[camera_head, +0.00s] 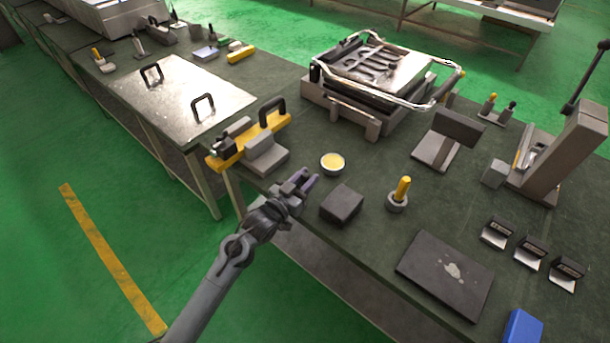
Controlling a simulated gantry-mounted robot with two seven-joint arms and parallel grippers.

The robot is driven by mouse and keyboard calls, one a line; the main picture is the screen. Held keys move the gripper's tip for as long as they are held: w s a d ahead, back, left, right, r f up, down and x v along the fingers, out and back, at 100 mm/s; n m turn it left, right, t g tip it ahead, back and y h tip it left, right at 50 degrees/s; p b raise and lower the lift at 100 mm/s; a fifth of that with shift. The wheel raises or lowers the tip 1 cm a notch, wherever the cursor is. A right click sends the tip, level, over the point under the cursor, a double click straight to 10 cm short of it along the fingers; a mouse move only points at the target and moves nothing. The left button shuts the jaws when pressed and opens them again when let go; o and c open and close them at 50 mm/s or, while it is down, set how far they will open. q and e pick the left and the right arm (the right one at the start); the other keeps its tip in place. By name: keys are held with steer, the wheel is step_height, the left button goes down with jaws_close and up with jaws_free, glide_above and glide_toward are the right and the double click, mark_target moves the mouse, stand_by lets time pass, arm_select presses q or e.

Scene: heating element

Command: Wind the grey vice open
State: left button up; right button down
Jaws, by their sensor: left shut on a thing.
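What looks like the grey vice (265,156) sits at the near left edge of the green-topped bench, against a yellow bar with a black handle. My left gripper (304,181) is just to the right of it and nearer to me, over the bench's edge. Its fingers are close together, shut on a small part that I take to be the vice's handle. The fingers mostly hide this part, so I cannot see its shape. The gap between the vice's jaws is too small to make out. My right gripper is not in view.
A dark block (342,204) and a round yellow-topped tin (332,163) stand close to the right of my left gripper. A yellow-handled tool (400,193) and a dark flat plate (446,274) are further right. A large metal-framed fixture (375,80) stands behind.

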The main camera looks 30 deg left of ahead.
arm_select(q)
steer(key=o, duration=0.9)
steer(key=s, duration=0.3)
steer(key=s+p, duration=0.1)
steer(key=s, duration=0.3)
steer(key=s+a+p, duration=0.1)
steer(key=s, duration=0.2)
steer(key=shift+s, duration=0.4)
